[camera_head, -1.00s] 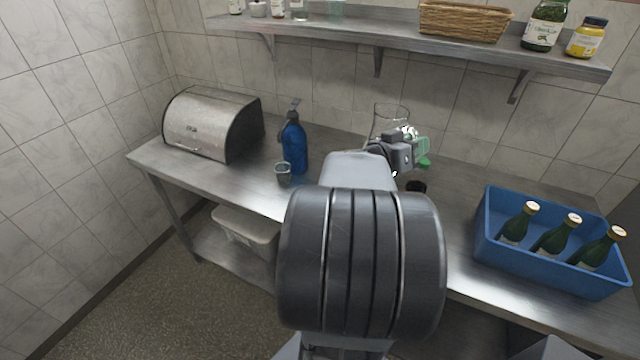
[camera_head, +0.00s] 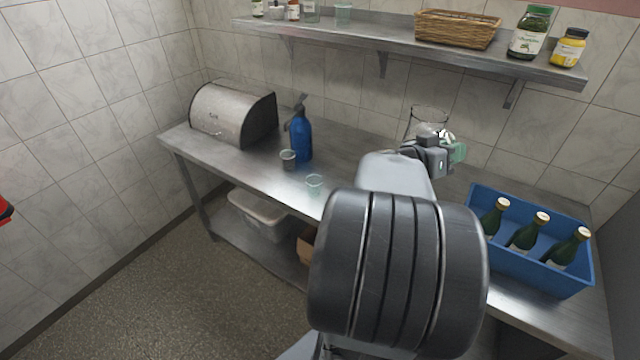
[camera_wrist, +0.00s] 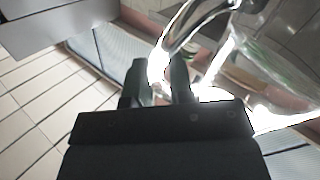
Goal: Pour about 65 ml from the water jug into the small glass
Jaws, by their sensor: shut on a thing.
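The clear glass water jug (camera_head: 428,116) stands up above my gripper (camera_head: 432,157) in the head view, in front of the tiled wall. In the wrist view my fingers (camera_wrist: 160,88) are shut around the handle of the jug (camera_wrist: 255,75). How much water is in it is hard to tell. Two small glasses stand on the steel table: a greyish one (camera_head: 288,160) beside the blue bottle and a clear greenish one (camera_head: 314,184) nearer the front edge. Both are left of my arm, apart from the jug. I cannot tell which is the task's small glass.
A blue siphon bottle (camera_head: 300,137) and a steel bread box (camera_head: 232,113) stand at the left on the table (camera_head: 257,172). A blue crate (camera_head: 535,278) with green bottles is at the right. A shelf (camera_head: 360,38) with jars and a basket (camera_head: 457,30) runs above.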

